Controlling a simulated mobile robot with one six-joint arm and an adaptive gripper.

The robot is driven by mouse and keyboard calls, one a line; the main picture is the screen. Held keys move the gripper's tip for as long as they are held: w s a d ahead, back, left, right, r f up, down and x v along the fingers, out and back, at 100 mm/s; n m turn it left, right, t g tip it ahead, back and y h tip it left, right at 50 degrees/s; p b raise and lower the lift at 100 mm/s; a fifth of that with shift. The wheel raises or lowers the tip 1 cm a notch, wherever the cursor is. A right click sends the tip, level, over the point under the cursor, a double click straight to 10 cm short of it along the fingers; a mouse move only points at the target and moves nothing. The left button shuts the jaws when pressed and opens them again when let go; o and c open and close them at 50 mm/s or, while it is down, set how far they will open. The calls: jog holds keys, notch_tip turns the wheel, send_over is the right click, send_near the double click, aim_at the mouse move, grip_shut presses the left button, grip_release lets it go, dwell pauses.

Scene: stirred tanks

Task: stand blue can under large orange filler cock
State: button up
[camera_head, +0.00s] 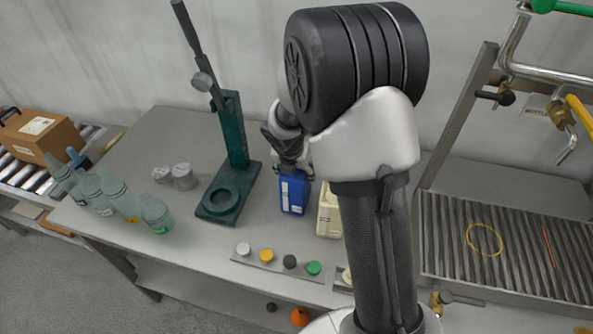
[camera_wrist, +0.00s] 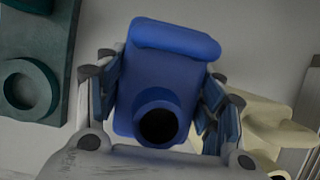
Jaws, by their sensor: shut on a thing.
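The blue can (camera_head: 293,193) is upright, between the green stand and a cream can. My gripper (camera_head: 291,158) is shut on its upper part. In the wrist view the blue can (camera_wrist: 172,72) fills the space between the fingers, its round dark mouth facing the camera. Whether its base touches the table is unclear. At the right edge, a brass cock (camera_head: 560,116) with a yellow-orange handle (camera_head: 580,112) hangs over a ribbed grating (camera_head: 470,216); its spout points down. A green-handled cock (camera_head: 566,8) is above it, partly cut off. I cannot tell their sizes.
The green press stand (camera_head: 237,150) is left of the can; the cream can (camera_head: 328,215) is right, partly behind my arm. A yellow ring (camera_head: 484,253) lies on the grating.

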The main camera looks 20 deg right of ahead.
jog(key=o, duration=1.5)
jog(key=shift+f, duration=0.15)
